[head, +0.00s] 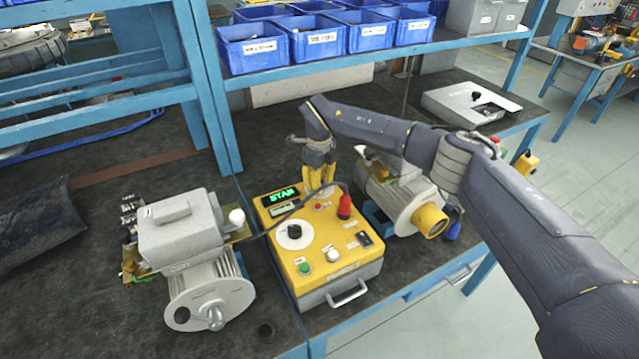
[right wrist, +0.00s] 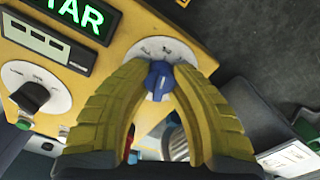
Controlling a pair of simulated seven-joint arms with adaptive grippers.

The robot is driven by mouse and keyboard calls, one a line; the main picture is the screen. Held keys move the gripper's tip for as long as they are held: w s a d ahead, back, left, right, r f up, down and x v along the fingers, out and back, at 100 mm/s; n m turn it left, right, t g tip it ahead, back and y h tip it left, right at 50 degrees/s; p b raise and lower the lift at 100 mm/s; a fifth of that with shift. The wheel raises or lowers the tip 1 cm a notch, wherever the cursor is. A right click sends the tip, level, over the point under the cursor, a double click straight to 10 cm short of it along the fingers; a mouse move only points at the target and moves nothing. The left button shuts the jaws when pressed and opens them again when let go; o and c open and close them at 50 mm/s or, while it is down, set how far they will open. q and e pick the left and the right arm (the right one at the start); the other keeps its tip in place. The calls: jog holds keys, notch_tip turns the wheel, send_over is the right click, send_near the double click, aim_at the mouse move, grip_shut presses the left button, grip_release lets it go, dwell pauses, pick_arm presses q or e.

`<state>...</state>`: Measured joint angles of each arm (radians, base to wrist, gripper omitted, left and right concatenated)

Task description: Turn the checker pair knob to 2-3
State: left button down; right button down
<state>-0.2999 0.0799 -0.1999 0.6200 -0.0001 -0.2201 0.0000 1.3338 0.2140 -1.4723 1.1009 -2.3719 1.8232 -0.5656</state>
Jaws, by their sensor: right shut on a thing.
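The checker (head: 330,270) is a yellow-topped box with a green lit display (head: 282,196) reading "STAR", cut off in the right wrist view. My right gripper (head: 318,190), with yellow fingers, points down at the checker's far right corner. In the right wrist view its fingers (right wrist: 160,72) are shut on a blue knob (right wrist: 158,82) on a white dial (right wrist: 157,48). The dial's marks are too small to read, so I cannot tell the knob's setting. A black knob (head: 294,232) on a larger white dial stands nearer the front; it also shows in the right wrist view (right wrist: 30,97). My left gripper is not in view.
A grey motor (head: 180,235) stands left of the checker. Another motor with a yellow shaft end (head: 430,220) stands at its right, close to my arm. Blue bins (head: 252,48) line the shelf above.

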jog(key=shift+m, duration=0.3)
jog(key=m, duration=0.3)
jog(key=shift+m, duration=2)
jog(key=c, duration=1)
grip_release()
jog(key=shift+r, duration=0.15)
notch_tip(320, 180, up, 12)
